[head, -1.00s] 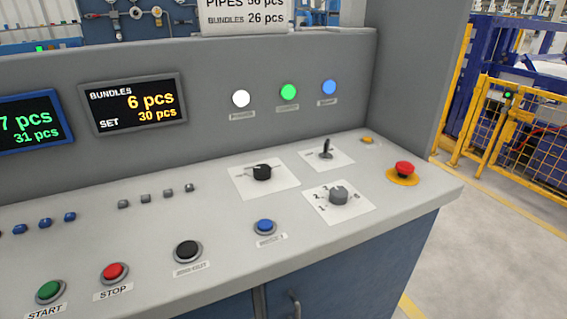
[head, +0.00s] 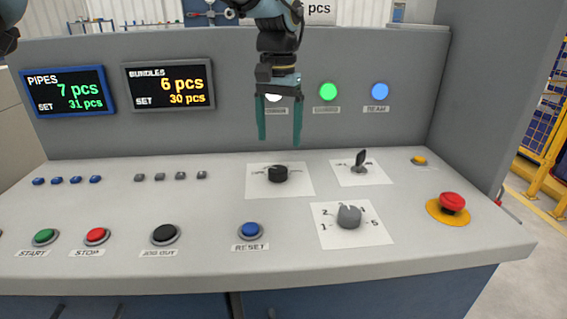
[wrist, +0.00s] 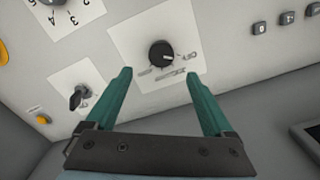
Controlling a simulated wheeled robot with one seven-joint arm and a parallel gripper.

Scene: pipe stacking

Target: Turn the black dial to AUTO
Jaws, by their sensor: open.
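The black dial (head: 278,173) sits on a white label plate (head: 303,190) on the sloping console top. In the wrist view the dial (wrist: 161,54) lies beyond the fingertips, with a white pointer mark on its right side. The lettering around it is too small to read surely. My gripper (head: 279,140) hangs above and behind the dial in the head view, fingers pointing down. Its two green fingers also show in the wrist view (wrist: 160,78), spread apart with nothing between them. They do not touch the dial.
A grey numbered selector (head: 349,217), a black lever switch (head: 360,162) and a red emergency button (head: 452,202) stand right of the dial. Blue RESET (head: 250,230) and black JOG (head: 164,234) buttons lie in front. The upright panel with displays (head: 168,85) rises behind.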

